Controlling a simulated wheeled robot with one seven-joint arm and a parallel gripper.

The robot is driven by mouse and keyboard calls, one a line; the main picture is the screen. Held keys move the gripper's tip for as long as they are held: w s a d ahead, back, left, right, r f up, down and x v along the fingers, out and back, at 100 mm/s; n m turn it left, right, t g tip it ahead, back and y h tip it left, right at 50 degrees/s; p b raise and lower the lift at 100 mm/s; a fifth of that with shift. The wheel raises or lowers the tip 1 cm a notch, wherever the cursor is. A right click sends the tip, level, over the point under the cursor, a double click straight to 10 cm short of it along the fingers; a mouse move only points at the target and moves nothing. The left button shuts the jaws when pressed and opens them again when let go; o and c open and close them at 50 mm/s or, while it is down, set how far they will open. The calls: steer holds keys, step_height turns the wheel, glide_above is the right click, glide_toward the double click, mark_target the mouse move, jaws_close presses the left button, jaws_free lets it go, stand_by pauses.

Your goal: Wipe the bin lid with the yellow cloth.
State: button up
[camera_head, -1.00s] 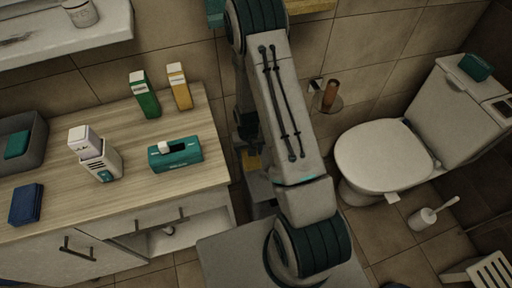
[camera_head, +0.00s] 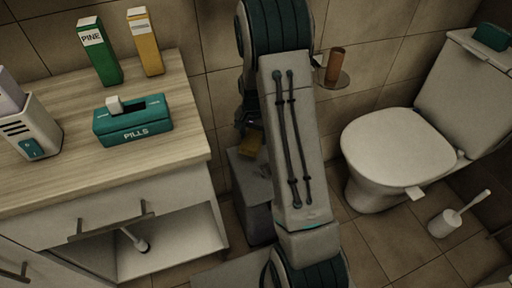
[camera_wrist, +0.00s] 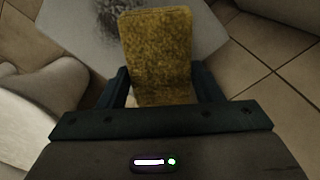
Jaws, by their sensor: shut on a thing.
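The yellow cloth (camera_wrist: 158,50) stands out between the two dark fingers of my gripper (camera_wrist: 160,86) in the wrist view. The gripper is shut on it. The grey bin lid (camera_wrist: 209,36) lies beyond and below the cloth, with a dark smudge (camera_wrist: 108,18) to the cloth's upper left. In the head view the cloth (camera_head: 251,146) shows at the far part of the bin lid (camera_head: 246,180), left of my arm. My arm hides part of the bin. I cannot tell whether the cloth touches the lid.
The wooden-topped cabinet (camera_head: 60,172) stands left of the bin, with a teal pills box (camera_head: 133,128) near its edge. The toilet (camera_head: 398,148) is to the right, with a toilet brush (camera_head: 446,222) beside it. A holder with a brown cup (camera_head: 335,66) is on the wall.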

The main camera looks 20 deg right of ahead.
steer(key=shift+w+d+f+m+b, duration=0.15)
steer(key=shift+d+f+m+b, duration=0.3)
steer(key=shift+b, duration=0.4)
